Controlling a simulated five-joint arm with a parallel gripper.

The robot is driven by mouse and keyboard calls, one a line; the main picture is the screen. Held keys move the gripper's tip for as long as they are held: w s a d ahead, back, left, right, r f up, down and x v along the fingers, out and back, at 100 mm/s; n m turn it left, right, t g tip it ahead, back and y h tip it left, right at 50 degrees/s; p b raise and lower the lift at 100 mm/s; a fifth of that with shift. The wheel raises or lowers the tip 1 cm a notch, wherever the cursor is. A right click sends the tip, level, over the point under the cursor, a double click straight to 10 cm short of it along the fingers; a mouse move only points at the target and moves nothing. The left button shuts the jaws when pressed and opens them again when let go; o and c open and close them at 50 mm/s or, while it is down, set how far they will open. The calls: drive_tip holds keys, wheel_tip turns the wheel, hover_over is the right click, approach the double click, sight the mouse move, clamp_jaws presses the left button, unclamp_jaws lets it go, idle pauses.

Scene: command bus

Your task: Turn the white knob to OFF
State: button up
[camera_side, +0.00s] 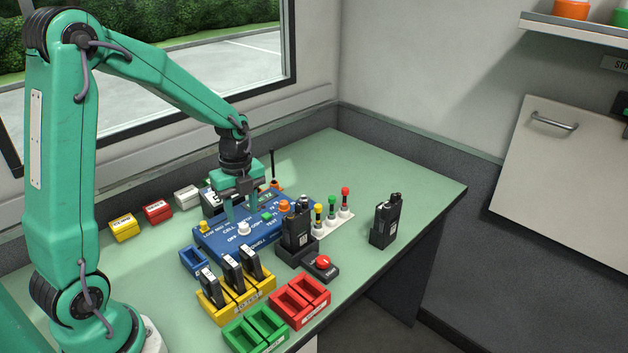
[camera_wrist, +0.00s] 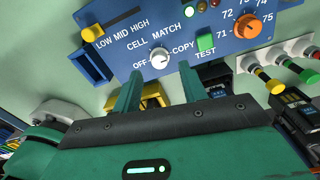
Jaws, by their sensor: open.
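The white knob (camera_side: 244,229) sits on the sloping blue panel (camera_side: 209,243) among printed labels. In the wrist view the white knob (camera_wrist: 159,59) has OFF to its left, MATCH above and COPY to its right. I cannot tell for sure which label it points at. My gripper (camera_side: 243,211) is open and empty, just above the panel near the knob. In the wrist view the fingers of my gripper (camera_wrist: 160,74) stand apart, their tips just short of the knob and to either side of it. I cannot tell whether they touch the panel.
A yellow knob (camera_wrist: 93,33), an orange knob (camera_wrist: 247,24) and a green TEST button (camera_wrist: 206,42) share the panel. A black radio in a holder (camera_side: 297,232) stands close at the right. Coloured trays (camera_side: 300,300) lie in front. The far right table is mostly clear around another radio (camera_side: 385,221).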

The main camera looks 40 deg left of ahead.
sight(244, 225)
drive_tip(key=shift+f, duration=1.8)
clamp_jaws()
